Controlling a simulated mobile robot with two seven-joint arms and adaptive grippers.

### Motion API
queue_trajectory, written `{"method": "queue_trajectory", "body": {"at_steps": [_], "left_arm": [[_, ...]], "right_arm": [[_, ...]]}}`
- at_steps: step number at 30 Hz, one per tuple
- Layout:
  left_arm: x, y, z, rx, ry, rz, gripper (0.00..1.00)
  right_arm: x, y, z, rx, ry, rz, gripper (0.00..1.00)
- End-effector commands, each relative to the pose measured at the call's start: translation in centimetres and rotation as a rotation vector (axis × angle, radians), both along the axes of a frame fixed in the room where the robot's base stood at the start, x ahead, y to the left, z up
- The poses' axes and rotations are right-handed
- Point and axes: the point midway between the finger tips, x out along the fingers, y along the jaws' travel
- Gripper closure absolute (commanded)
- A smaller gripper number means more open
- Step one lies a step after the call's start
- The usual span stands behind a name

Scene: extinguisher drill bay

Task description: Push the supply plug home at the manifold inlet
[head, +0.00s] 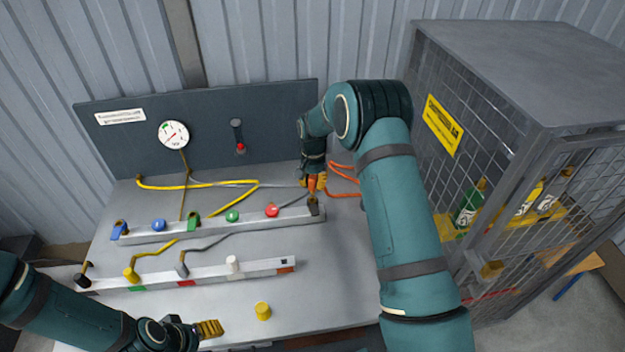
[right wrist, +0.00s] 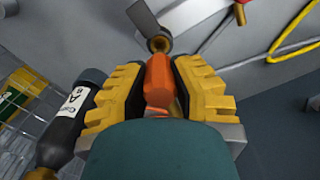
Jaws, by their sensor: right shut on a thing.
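The orange supply plug (head: 312,184) is between the yellow fingers of my right gripper (head: 315,181), at the right end of the manifold (head: 290,219). In the right wrist view, the plug (right wrist: 160,82) is gripped between both finger pads (right wrist: 160,95). Its front end points at the metal inlet fitting (right wrist: 158,43), and the two look in line and very close. I cannot tell how deep the plug sits. The inlet (head: 313,206) shows just below the gripper in the head view. My left gripper (head: 208,329) is low at the left, away from the manifold; its opening is unclear.
An orange hose (head: 343,178) loops behind my right wrist. Coloured knobs line the manifold, and a second rail (head: 210,273) stands nearer. A yellow cap (head: 263,311) stands at the front of the bench. A mesh cage (head: 490,130) with bottles is on the right.

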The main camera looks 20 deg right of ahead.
Motion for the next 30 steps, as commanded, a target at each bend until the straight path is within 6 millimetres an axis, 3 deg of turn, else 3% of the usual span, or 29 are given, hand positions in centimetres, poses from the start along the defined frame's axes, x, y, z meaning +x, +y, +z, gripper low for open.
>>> {"method": "queue_trajectory", "body": {"at_steps": [30], "left_arm": [[0.00, 0.00, -0.57, 0.000, 0.000, 0.000, 0.38]], "right_arm": [[-0.01, 0.06, -0.62, 0.000, -0.001, 0.000, 1.00]]}}
